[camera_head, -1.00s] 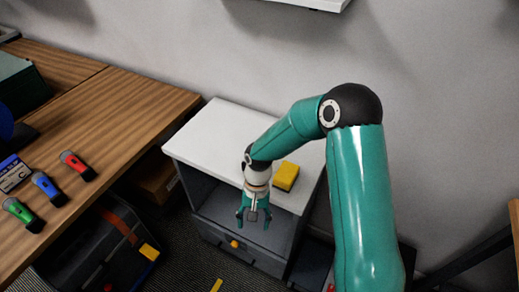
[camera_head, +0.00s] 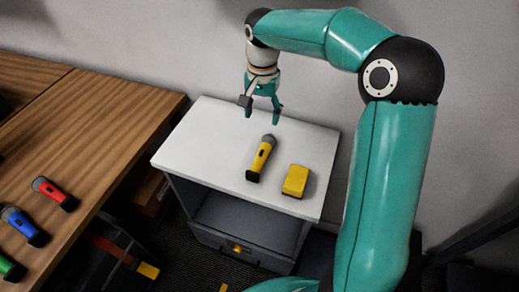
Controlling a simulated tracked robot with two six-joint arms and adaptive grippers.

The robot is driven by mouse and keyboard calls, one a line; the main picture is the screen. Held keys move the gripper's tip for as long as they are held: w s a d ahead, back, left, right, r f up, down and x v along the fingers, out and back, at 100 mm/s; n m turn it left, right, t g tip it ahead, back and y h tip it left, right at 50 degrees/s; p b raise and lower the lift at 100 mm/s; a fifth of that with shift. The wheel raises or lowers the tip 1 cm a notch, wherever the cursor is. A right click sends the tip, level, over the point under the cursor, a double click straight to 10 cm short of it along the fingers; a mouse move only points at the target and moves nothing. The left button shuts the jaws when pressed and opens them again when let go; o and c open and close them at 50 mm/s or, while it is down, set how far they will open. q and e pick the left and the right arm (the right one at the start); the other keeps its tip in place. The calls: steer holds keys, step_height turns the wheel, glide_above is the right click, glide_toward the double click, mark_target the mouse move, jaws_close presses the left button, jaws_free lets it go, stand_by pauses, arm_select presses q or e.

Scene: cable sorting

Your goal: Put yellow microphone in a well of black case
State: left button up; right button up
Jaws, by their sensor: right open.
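The yellow microphone (camera_head: 262,158) lies on the white top of a small cabinet (camera_head: 205,140). It has a dark head at the far end and a dark base end nearer me. My right gripper (camera_head: 263,112) hangs open and empty above the back part of the cabinet top, just beyond the microphone's head and apart from it. A dark case (camera_head: 112,240) sits low on the floor between the wooden table and the cabinet, only partly in view; I cannot tell if it is the black case. My left gripper is not in view.
A yellow block (camera_head: 296,180) lies right of the microphone. Red (camera_head: 54,193), blue (camera_head: 23,225) and green (camera_head: 10,267) microphones lie on the wooden table (camera_head: 100,120) at left. The cabinet has an open shelf and a drawer (camera_head: 240,249). The left of its top is clear.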

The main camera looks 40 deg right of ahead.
glide_above(263, 149)
step_height(263, 149, down, 10)
steer(key=shift+s, duration=0.1)
steer(key=shift+f+p, duration=0.6)
steer(key=shift+f, duration=2.05)
jaws_close()
